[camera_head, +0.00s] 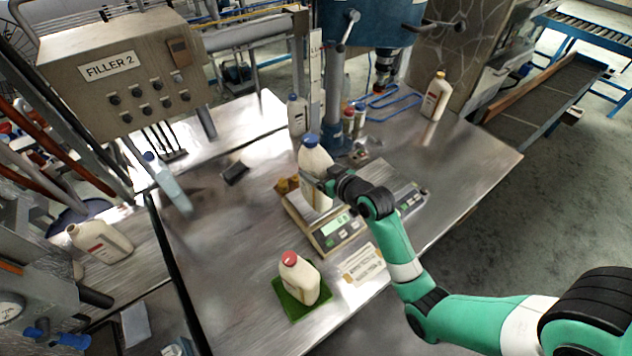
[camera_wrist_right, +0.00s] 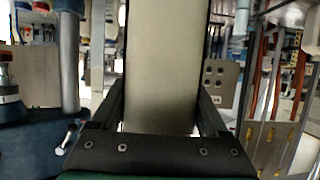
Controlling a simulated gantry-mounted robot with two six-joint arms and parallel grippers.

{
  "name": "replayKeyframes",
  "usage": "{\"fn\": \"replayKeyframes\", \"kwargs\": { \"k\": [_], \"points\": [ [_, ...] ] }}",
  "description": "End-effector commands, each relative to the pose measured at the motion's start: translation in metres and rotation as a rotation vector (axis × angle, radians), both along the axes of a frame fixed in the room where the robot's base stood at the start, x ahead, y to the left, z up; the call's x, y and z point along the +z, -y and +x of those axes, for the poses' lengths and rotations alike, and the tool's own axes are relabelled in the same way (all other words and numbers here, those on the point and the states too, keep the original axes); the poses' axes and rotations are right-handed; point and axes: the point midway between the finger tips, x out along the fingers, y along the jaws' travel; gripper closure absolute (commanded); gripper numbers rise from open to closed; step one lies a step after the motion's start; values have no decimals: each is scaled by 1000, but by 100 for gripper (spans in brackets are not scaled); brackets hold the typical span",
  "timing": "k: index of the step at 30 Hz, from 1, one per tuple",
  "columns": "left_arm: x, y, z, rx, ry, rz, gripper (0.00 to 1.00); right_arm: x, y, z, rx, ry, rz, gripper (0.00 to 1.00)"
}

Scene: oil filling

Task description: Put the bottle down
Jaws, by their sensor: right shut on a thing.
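A cream bottle with a blue cap (camera_head: 314,162) stands upright at the scale (camera_head: 335,232), in the middle of the table. My right gripper (camera_head: 330,184) is shut on this bottle from its right side. In the right wrist view the bottle (camera_wrist_right: 162,70) fills the space between the fingers of the right gripper (camera_wrist_right: 160,115). I cannot tell whether the bottle's base touches the scale's plate or hovers just above it. A second cream bottle with a red cap (camera_head: 299,280) stands on a green mat (camera_head: 290,311) in front of the scale. My left gripper is not in view.
A white label card (camera_head: 362,264) lies right of the green mat. A blue filler column (camera_head: 332,120) rises behind the scale, with small bottles (camera_head: 354,118) beside it. Another bottle (camera_head: 436,97) stands at the back right. The table's left front is clear.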

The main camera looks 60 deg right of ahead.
Motion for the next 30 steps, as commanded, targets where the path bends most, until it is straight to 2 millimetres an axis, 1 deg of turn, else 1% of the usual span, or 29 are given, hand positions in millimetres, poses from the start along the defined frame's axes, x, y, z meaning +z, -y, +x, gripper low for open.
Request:
{"fn": "replayKeyframes", "kwargs": {
  "k": [1,3,6,8,10,13,19,21,25,27,30],
  "points": [
    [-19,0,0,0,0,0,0,-11,13,6,-3,11,-6,100],
    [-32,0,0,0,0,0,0,-19,29,14,-3,10,-5,100],
    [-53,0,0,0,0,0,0,-42,43,21,-2,6,-3,100],
    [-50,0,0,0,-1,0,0,-46,50,25,-1,5,-3,100],
    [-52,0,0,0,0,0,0,-55,58,29,-1,6,-2,100],
    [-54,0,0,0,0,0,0,-61,64,32,-1,7,-4,100],
    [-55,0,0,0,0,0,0,-65,67,34,0,7,-4,100],
    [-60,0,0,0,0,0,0,-73,72,36,-1,7,-3,100],
    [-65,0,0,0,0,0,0,-94,70,36,0,4,-2,100],
    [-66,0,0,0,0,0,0,-99,70,36,0,7,-2,100],
    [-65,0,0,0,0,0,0,-99,70,36,0,7,-4,100]
  ]
}}
